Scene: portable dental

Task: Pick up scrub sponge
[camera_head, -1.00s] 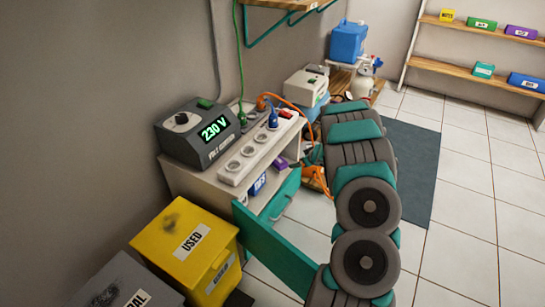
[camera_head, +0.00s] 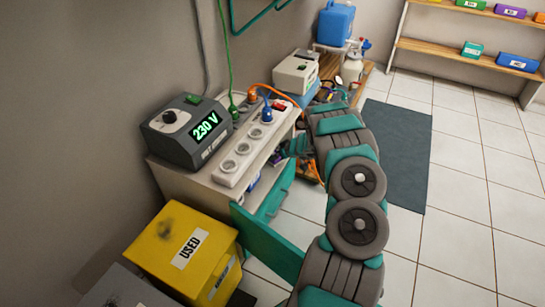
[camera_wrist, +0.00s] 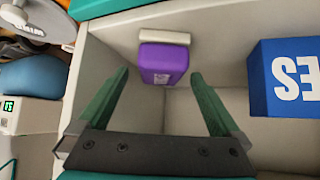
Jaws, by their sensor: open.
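A purple block with a small pale label (camera_wrist: 163,64) and a cream strip along its far edge lies in a pale compartment in the wrist view. It looks like the scrub sponge, though I cannot read its label. My gripper (camera_wrist: 159,74) is open, with its two green fingers pointing into the compartment. The block appears between and beyond the fingertips, with space on both sides and nothing held. In the head view my arm reaches to the right side of the white cabinet (camera_head: 200,184), and my gripper is largely hidden there.
A blue box (camera_wrist: 285,78) stands right of the right finger inside the compartment. Pale compartment walls rise close on the left. On the cabinet are a voltage unit (camera_head: 186,130) and a power strip (camera_head: 240,160). A yellow USED bin (camera_head: 170,240) stands in front, near an open teal door (camera_head: 265,243).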

